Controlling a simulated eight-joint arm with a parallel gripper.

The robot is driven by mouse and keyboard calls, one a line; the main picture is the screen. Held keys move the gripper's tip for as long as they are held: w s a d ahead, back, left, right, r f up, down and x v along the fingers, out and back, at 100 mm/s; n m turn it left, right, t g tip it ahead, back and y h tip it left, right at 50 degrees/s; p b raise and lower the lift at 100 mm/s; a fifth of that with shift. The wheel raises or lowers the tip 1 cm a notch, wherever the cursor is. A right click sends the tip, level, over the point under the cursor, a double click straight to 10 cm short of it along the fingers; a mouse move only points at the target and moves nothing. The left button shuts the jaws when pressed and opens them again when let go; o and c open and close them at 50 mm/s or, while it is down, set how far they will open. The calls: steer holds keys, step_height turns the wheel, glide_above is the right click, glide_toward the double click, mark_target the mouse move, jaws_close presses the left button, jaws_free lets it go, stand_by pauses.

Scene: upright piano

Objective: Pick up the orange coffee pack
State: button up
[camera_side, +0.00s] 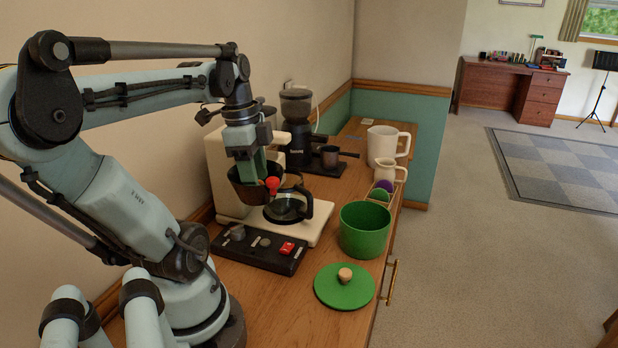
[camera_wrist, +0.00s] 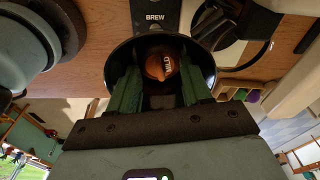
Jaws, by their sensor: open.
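The orange coffee pack (camera_wrist: 162,65) shows in the wrist view as a rounded orange pack with "MILD" printed on it. It lies inside a dark, round filter basket (camera_wrist: 114,70) of the coffee maker. My gripper (camera_wrist: 160,72) is open, its two green fingers reaching into the basket on either side of the pack. I cannot tell whether they touch it. In the side view my gripper (camera_side: 256,168) points down into the basket (camera_side: 242,190). The pack is not clearly seen there.
The cream coffee maker (camera_side: 226,160) holds a glass carafe (camera_side: 288,207) below the basket. A black switch panel (camera_side: 260,248) lies in front. A green pot (camera_side: 364,230), its lid (camera_side: 344,288), a white mug (camera_side: 386,145) and a black grinder (camera_side: 297,130) stand around.

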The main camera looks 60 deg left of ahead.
steer(key=shift+f, duration=0.25)
steer(key=shift+c, duration=0.5)
steer(key=c, duration=0.6)
steer(key=shift+o, duration=0.2)
